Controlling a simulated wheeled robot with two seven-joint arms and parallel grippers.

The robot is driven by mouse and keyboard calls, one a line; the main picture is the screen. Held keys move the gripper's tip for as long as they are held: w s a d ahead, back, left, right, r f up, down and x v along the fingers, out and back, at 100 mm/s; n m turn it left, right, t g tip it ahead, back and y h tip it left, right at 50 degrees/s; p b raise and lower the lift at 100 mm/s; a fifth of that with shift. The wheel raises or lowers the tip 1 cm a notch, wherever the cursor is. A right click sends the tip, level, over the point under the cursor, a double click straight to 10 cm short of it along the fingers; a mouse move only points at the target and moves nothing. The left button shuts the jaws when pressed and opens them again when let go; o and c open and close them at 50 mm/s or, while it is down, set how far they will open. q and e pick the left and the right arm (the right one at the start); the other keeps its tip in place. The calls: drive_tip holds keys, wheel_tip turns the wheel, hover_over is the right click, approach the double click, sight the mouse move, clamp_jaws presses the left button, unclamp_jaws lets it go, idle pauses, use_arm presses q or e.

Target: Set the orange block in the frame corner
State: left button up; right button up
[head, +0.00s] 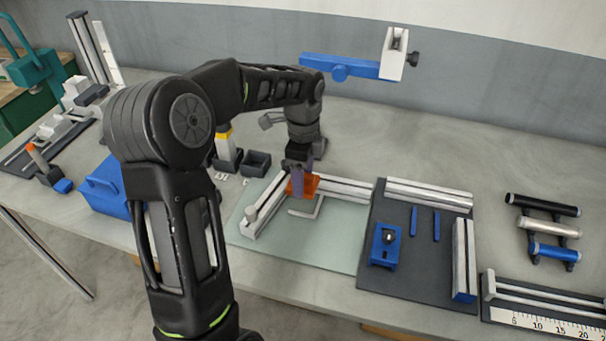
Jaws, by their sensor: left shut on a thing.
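The orange block (306,184) is at the inner corner of a light metal frame (345,190) on a pale green mat (335,243). One frame bar runs to the right and one toward the near left. My left gripper (299,178) comes down from above and is shut on the block. The gripper hides part of the block and the corner, so I cannot tell whether the block touches both bars or rests on the mat. A small light L-shaped piece (308,210) lies on the mat just in front. My right gripper is not in view.
A dark board (400,258) with metal bars and a blue clamp (385,246) lies to the right. Small dark bins (256,164) stand behind left. A blue arm with a white head (350,67) overhangs the back. A blue container (105,187) is at left.

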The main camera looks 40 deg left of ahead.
use_arm(q)
drive_tip(key=shift+f, duration=0.4)
drive_tip(key=o, duration=1.7)
drive_tip(key=shift+c, duration=0.2)
drive_tip(key=shift+r+p, duration=0.3)
drive_tip(key=shift+r, duration=0.8)
wheel_tip(320, 180, up, 7)
drive_tip(key=shift+r+b, duration=0.1)
drive_tip(key=shift+b, duration=0.3)
wheel_tip(320, 180, up, 4)
drive_tip(key=shift+f+p, duration=0.1)
drive_tip(key=shift+p, duration=0.75)
